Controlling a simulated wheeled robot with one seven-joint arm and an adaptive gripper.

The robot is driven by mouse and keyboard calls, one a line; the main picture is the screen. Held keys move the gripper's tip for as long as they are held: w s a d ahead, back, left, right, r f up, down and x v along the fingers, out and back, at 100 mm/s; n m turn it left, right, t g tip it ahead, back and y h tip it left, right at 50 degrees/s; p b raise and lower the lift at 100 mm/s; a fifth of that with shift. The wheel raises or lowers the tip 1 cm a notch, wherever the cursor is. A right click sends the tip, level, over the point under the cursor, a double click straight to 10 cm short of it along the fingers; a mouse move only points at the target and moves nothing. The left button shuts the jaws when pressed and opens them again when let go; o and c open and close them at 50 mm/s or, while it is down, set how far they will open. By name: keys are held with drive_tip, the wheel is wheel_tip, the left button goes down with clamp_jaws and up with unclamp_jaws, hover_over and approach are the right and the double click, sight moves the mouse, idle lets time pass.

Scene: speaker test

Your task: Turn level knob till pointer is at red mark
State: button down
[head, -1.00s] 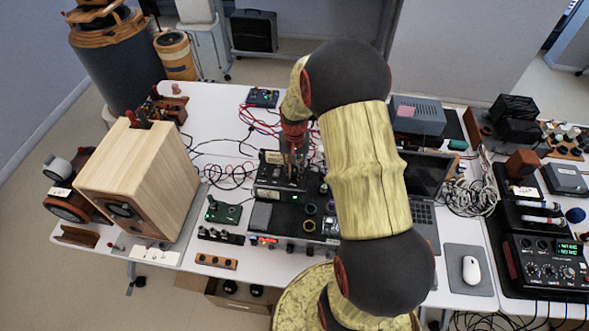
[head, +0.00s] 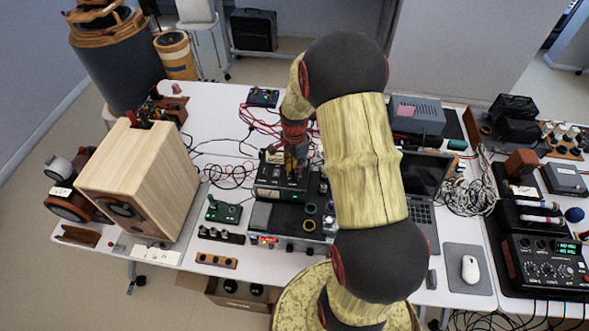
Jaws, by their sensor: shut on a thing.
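My gripper (head: 294,165) points down over the black box (head: 268,190) on top of the equipment at the table's middle. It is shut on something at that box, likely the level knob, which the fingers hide. The pointer and the red mark are too small or hidden to make out. A pale label stands at the back of the black box, partly behind the gripper.
A wooden speaker (head: 140,180) stands to the left. A laptop (head: 425,195) sits right of my arm, with a mouse (head: 470,268) on a pad. Red and black cables lie behind the box. A green circuit board (head: 223,212) lies left of it.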

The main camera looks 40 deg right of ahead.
drive_tip(key=shift+m, duration=1.1)
drive_tip(key=c, duration=1.6)
unclamp_jaws()
wheel_tip(320, 180, up, 12)
